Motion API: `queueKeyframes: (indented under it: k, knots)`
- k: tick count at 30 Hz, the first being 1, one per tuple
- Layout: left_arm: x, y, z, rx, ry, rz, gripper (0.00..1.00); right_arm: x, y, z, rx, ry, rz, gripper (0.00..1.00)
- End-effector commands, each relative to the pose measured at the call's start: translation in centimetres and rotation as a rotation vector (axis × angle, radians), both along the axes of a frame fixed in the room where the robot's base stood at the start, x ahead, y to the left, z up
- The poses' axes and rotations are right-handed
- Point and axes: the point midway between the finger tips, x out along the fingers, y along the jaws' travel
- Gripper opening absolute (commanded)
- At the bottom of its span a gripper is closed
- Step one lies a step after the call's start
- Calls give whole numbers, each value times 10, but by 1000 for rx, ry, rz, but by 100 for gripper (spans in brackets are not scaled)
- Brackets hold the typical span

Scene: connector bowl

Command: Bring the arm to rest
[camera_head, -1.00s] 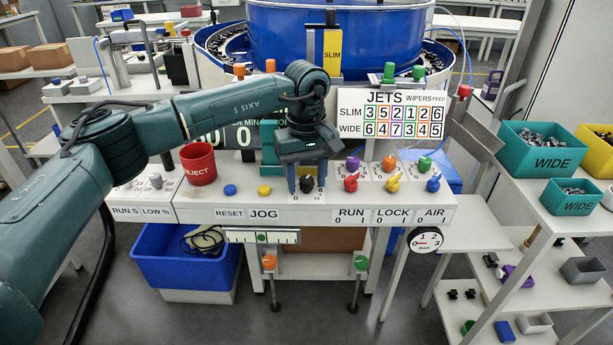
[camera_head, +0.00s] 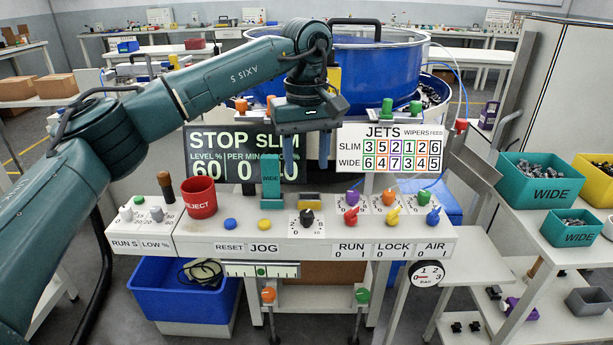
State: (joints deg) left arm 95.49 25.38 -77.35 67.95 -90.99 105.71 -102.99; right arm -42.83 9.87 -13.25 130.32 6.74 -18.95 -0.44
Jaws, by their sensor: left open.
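My left arm comes in from the left, and its gripper (camera_head: 306,150) hangs above the control panel (camera_head: 330,232). The gripper points down, with its two blue fingers apart and nothing between them. Below it, clear of the fingers, is a black knob (camera_head: 307,216) on a white dial plate. A teal holder marked WIDE (camera_head: 271,178) stands just left of and below the gripper. The display (camera_head: 225,150) behind reads STOP SLIM; the arm and fingers cover part of it. My right gripper is not in view.
A red REJECT cup (camera_head: 199,197) stands on the panel at left. Coloured knobs (camera_head: 390,198) stand at right, below the JETS board (camera_head: 391,148). A big blue bowl (camera_head: 375,55) is behind the arm. Teal bins (camera_head: 541,180) are at right.

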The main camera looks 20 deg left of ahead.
Motion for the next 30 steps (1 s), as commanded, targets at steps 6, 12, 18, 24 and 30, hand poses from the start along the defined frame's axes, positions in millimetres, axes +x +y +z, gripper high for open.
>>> queueKeyframes:
  k: [6,12,18,24,30]
  knots:
    - [0,0,8,-1,1,0,46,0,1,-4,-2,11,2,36]
    - [0,0,8,0,0,0,46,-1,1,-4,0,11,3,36]
    - [0,0,39,0,-1,0,46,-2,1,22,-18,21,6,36]
    - [0,0,98,0,0,0,46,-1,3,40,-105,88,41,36]
    - [0,0,107,1,2,0,46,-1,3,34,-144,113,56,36]
